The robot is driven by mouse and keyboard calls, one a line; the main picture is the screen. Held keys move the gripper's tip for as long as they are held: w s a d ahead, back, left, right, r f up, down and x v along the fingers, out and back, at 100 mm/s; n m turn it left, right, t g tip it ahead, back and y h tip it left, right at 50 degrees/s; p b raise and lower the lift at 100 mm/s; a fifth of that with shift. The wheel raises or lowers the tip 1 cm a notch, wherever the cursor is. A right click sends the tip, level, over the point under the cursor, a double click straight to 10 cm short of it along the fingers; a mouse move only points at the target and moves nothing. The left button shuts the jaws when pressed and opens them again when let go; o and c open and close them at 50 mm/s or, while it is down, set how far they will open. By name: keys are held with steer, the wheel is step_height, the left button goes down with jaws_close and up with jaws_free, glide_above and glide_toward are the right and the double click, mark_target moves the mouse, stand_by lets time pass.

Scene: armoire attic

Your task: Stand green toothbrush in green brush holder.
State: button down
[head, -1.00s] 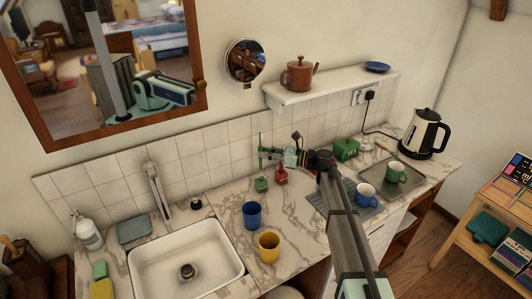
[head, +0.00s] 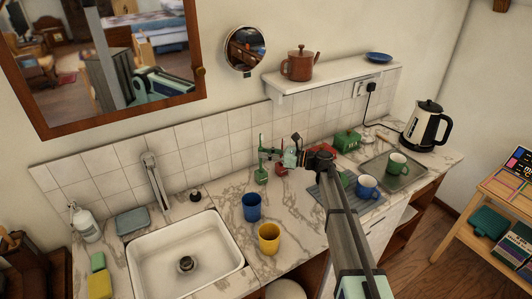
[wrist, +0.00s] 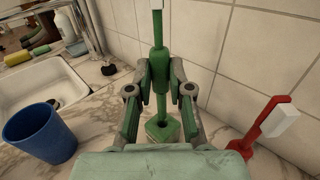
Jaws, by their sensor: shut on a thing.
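My gripper (wrist: 160,85) is shut on the handle of the green toothbrush (wrist: 158,60), which stands upright with its white bristles at the top. The toothbrush also shows in the head view (head: 261,142), with my gripper (head: 265,154) beside the wall tiles. The small green brush holder (wrist: 163,129) is on the marble counter directly below the brush. The brush's lower end meets the dark opening of the holder and seems to be inside it; how deep, I cannot tell. In the head view the holder (head: 261,176) is just under my gripper.
A red toothbrush in a red holder (wrist: 240,148) stands close by on the right. A blue cup (head: 251,207) and a yellow cup (head: 269,238) stand in front, near the sink (head: 187,255). The tiled wall (head: 215,147) is close behind.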

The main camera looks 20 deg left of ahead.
steer(key=shift+f+b, duration=1.1)
steer(key=shift+f, duration=1.55)
steer(key=c, duration=1)
jaws_free()
steer(key=shift+d, duration=0.15)
steer(key=d, duration=0.7)
steer(key=shift+w+d, duration=0.1)
steer(key=shift+w, duration=0.2)
steer(key=shift+r, duration=0.1)
